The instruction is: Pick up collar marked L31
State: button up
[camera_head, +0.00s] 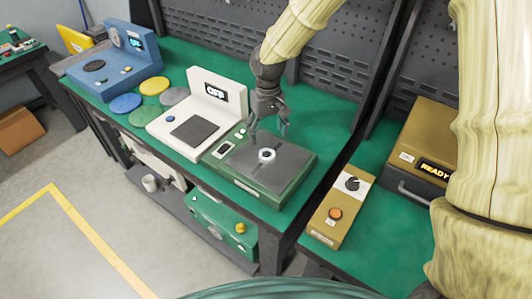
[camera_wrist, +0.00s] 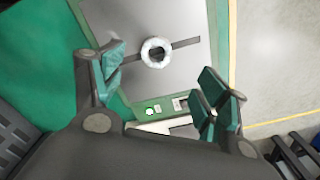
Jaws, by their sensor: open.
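A small pale ring-shaped collar (camera_head: 266,155) lies on the grey top plate of a green device (camera_head: 262,175). In the wrist view the collar (camera_wrist: 156,52) shows as a whitish ring with a dark hole, beside or over a dark slot in the plate. No marking is readable on it, so I cannot tell whether it is L31. My gripper (camera_head: 268,128) is above the plate, just behind the collar. In the wrist view my gripper (camera_wrist: 160,88) has its green-padded fingers spread wide, with nothing between them. The collar is ahead of the fingertips.
A white device reading OFF (camera_head: 190,130) stands left of the green one. Coloured discs (camera_head: 126,103) and a blue device (camera_head: 118,65) are farther left. At right are a tan control box (camera_head: 340,210) and an oven-like unit reading READY (camera_head: 425,150).

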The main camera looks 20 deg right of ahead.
aim_at(268, 155)
jog(key=f, duration=0.2)
jog(key=f+p, duration=0.1)
jog(key=shift+w+d+f, duration=0.2)
jog(key=shift+d+f, duration=0.1)
jog(key=shift+a+f+p, duration=0.15)
jog(key=shift+f+p, duration=1.05)
jog(key=shift+f, duration=2.15)
jog(key=c, duration=1.4)
jog(key=shift+r, duration=0.1)
